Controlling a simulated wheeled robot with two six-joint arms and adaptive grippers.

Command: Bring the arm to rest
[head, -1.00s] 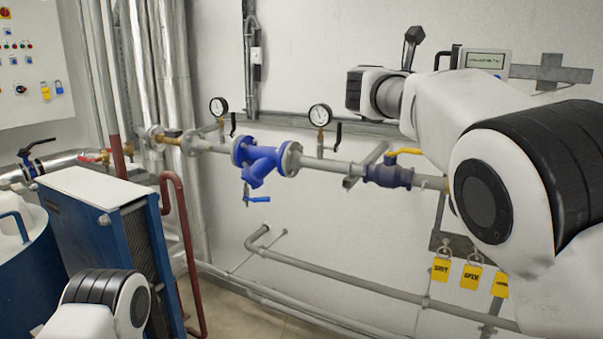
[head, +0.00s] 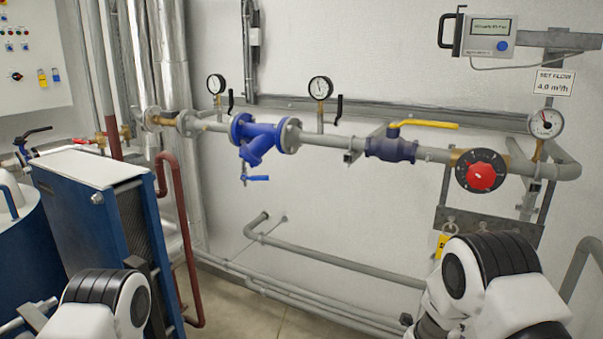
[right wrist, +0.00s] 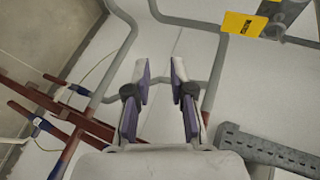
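My right arm (head: 490,290) is folded low at the bottom right of the head view, in front of the wall and below the pipe run. Its gripper is not clearly visible there. In the right wrist view my right gripper (right wrist: 160,70) has its two fingers apart with nothing between them; behind them are a pale surface and grey pipes. My left arm (head: 105,305) shows as a rounded joint at the bottom left of the head view. Its gripper is out of view.
A pipe run carries a blue strainer (head: 262,142), a yellow-handled valve (head: 392,149) and a red-knobbed valve (head: 481,171). A blue plate exchanger (head: 100,220) stands left. A yellow tag (right wrist: 245,24) hangs near the right gripper. The floor (head: 270,320) in the middle looks clear.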

